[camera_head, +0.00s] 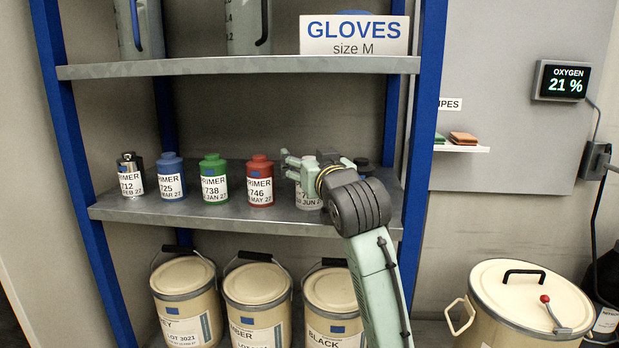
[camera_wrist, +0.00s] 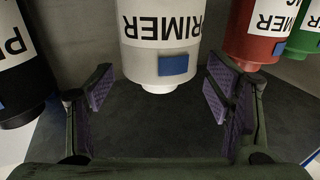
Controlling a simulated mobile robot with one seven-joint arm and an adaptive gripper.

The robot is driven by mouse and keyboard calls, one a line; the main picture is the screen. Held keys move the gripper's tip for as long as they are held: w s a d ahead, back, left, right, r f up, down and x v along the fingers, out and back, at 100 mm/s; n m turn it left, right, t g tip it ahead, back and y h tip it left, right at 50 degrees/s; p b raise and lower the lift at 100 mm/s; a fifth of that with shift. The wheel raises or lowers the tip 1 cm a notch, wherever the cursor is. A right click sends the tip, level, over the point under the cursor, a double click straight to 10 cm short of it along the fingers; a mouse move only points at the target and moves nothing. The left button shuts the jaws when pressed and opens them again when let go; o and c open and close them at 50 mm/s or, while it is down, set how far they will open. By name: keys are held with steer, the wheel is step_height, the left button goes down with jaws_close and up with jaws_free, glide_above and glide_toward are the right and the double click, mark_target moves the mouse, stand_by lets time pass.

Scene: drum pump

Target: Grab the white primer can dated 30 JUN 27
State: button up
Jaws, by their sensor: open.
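My gripper (camera_wrist: 159,88) is open, one purple-padded finger on each side of the can, with small gaps showing. Whether the fingers reach fully around it I cannot tell. In the head view my gripper (camera_head: 308,165) is at the can's upper part.
Red (camera_head: 260,182), green (camera_head: 213,180), blue (camera_head: 171,178) and silver (camera_head: 131,176) cans stand to the left on the metal shelf (camera_head: 240,222). A black can (camera_wrist: 25,75) stands on the other side, close to one finger. The upper shelf (camera_head: 240,66) is above, large pails (camera_head: 258,290) below.

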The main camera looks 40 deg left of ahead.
steer(key=shift+w+a, duration=0.2)
steer(key=shift+c, duration=0.5)
jaws_close()
stand_by(0.4)
